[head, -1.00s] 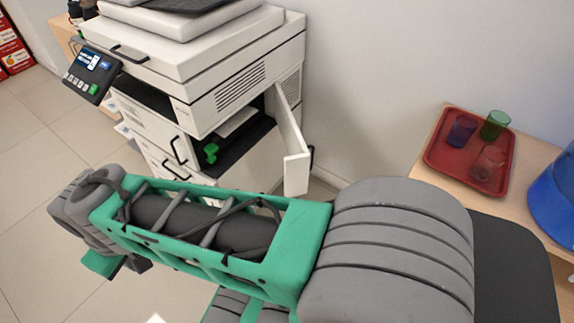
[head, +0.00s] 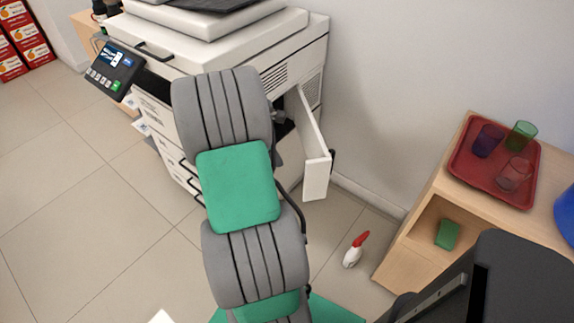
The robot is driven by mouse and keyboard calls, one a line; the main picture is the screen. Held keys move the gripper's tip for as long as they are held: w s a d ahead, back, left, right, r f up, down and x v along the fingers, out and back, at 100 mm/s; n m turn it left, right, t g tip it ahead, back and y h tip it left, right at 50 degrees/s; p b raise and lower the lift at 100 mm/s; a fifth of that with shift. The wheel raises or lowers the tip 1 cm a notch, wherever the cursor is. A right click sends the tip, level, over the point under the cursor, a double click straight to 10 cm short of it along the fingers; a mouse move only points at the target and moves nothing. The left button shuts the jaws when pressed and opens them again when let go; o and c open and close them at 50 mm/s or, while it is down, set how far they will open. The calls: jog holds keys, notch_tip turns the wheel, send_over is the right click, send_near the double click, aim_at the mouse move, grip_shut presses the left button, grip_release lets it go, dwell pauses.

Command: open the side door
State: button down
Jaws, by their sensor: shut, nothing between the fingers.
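The white copier (head: 300,58) stands against the wall at upper middle in the head view. Its side door (head: 315,160) stands open, swung out from the copier's side toward me, with a dark handle (head: 332,160) on its outer face. My arm crosses in front of the copier and hides most of the opening behind the door. My gripper cannot be made out; the arm covers the place beyond its wrist. Whether anything touches the door is hidden.
A red tray (head: 462,178) with coloured cups stands on a wooden shelf unit (head: 405,245) at right. The tiled floor at left is clear.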

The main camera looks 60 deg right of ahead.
jog(key=s+d+f, duration=0.4)
jog(key=s+f, duration=0.1)
jog(key=f, duration=0.3)
jog(key=shift+s+d, duration=0.2)
jog(key=shift+d, duration=0.15)
jog(key=shift+f, duration=0.1)
